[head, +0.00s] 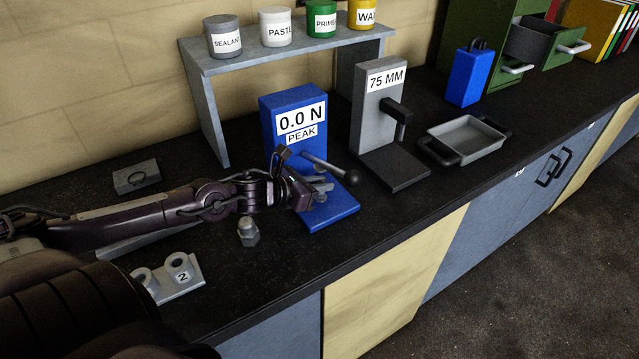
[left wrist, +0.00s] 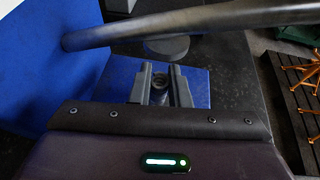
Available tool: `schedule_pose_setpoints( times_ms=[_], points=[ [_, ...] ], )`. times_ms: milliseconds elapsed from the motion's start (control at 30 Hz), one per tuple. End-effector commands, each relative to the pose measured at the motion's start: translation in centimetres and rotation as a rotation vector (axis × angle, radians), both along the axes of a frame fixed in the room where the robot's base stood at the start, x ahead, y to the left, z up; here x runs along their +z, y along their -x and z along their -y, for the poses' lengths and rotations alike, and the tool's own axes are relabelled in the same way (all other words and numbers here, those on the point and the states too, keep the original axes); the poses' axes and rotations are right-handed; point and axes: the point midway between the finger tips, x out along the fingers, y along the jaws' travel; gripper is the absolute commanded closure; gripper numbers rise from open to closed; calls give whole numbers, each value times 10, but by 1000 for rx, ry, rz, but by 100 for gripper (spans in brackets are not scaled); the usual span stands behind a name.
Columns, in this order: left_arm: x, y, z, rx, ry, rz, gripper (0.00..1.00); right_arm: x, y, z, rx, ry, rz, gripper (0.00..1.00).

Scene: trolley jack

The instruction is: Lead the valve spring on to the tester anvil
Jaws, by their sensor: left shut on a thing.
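The blue tester (head: 290,108) reads 0.0 N PEAK and has a flat blue base (head: 343,206). Its lever (head: 322,166) ends in a black knob. In the left wrist view the lever (left wrist: 200,22) crosses above my fingers. A grey disc (left wrist: 170,47), perhaps the anvil, shows under it, partly hidden. My left gripper (head: 320,187) is over the blue base, in front of the column. In the left wrist view its fingers (left wrist: 160,90) are shut on a small dark round piece, apparently the valve spring (left wrist: 159,82). Contact with the anvil cannot be told. My right gripper is not in view.
A grey 75 MM stand (head: 376,105) is right of the tester, then a grey tray (head: 465,150) and a blue block (head: 465,78). A grey bolt-like piece (head: 248,231) and a plate marked 2 (head: 190,282) are near my left arm. A shelf (head: 290,48) holds several cans.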

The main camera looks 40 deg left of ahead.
Motion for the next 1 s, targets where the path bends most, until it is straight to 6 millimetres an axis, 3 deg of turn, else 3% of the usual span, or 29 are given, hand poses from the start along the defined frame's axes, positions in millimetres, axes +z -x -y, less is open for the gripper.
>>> schedule_pose_setpoints(
  times_ms=[267,300,500,1000],
  points=[
    [-3,0,0,0,0,0,100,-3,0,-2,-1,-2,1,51],
    [-3,0,0,0,0,0,83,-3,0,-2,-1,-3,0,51],
    [-3,0,0,0,0,0,59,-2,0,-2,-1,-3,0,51],
    [0,10,-3,1,-1,-4,59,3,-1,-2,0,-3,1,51]
  ],
)
